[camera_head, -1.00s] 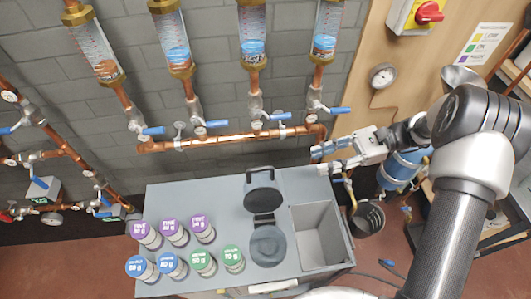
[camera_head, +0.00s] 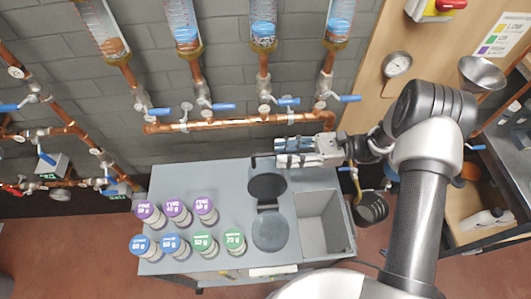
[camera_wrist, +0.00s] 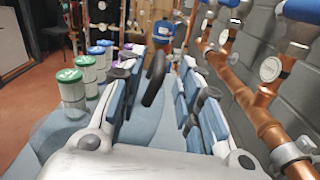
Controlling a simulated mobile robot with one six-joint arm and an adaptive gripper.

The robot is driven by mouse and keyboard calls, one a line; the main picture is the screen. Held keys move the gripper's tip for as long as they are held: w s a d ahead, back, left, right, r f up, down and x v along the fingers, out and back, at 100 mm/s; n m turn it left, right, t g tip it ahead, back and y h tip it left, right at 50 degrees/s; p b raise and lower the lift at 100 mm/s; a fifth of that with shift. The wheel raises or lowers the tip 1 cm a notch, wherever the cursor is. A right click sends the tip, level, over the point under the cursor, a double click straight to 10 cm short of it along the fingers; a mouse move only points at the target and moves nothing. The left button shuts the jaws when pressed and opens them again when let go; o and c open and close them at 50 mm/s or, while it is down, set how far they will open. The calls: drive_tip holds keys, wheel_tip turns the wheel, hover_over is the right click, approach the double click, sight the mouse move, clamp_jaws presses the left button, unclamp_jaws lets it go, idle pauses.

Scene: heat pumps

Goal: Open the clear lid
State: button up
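A round hinged lid (camera_head: 267,187) looks dark grey rather than clear. It stands raised at the back of a round grey base (camera_head: 270,232) on the grey bench. In the wrist view the lid (camera_wrist: 154,78) shows nearly edge-on, beyond and between my fingers. My gripper (camera_head: 278,152) points left above the back edge of the bench, behind the lid in the head view. In the wrist view my gripper (camera_wrist: 160,70) has its blue-padded fingers apart, with nothing visibly held. Contact with the lid cannot be told.
Several labelled jars (camera_head: 203,243) with purple, blue and green caps stand left of the lid. An open grey bin (camera_head: 321,225) is at its right. A copper pipe (camera_head: 230,122) with blue-handled valves runs along the brick wall behind my gripper.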

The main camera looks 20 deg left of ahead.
sight(273, 154)
drive_tip(key=x, duration=0.5)
drive_tip(key=shift+s+a, duration=0.15)
drive_tip(key=shift+a, duration=0.2)
drive_tip(key=shift+c, duration=0.2)
clamp_jaws()
